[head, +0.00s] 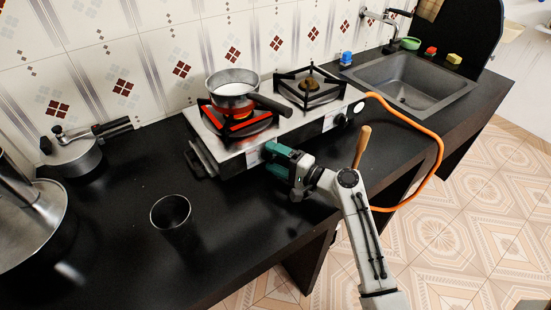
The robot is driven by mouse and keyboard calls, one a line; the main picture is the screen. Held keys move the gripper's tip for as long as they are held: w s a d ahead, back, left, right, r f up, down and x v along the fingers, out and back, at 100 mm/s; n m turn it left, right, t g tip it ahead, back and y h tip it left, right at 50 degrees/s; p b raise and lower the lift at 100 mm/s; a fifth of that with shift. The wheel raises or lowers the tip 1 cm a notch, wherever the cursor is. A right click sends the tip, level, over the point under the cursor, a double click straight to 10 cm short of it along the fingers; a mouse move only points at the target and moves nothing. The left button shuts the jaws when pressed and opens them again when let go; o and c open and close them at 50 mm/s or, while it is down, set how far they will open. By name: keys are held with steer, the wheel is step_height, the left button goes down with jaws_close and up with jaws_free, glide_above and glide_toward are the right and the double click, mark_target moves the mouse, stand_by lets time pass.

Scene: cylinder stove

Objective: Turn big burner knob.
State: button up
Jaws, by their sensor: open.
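The stove (212,140) is a two-burner metal cooktop on the black counter. Its left burner (238,126) glows red under a small pot. Its right burner (310,86) is bare and not glowing. A dark knob (341,120) shows at the right end of the front panel. My gripper (268,150), with a teal body, is at the left part of the front panel. Its jaws are open. The gripper covers that part of the panel, so I cannot see a knob there or tell whether the fingers touch one.
The pot (232,87) has its dark handle pointing right, above my gripper. An orange hose (437,140) loops beside my arm. A wooden handle (362,146) stands behind the arm. A dark cup (172,215) is on the clear counter at left. The sink (415,85) is at right.

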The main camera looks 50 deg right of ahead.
steer(key=s, duration=0.3)
steer(key=s+b, duration=0.1)
steer(key=s, duration=0.3)
steer(key=s+d, duration=0.1)
steer(key=s, duration=0.2)
steer(key=shift+s+d+b, duration=0.1)
steer(key=shift+s+b, duration=0.25)
stand_by(0.3)
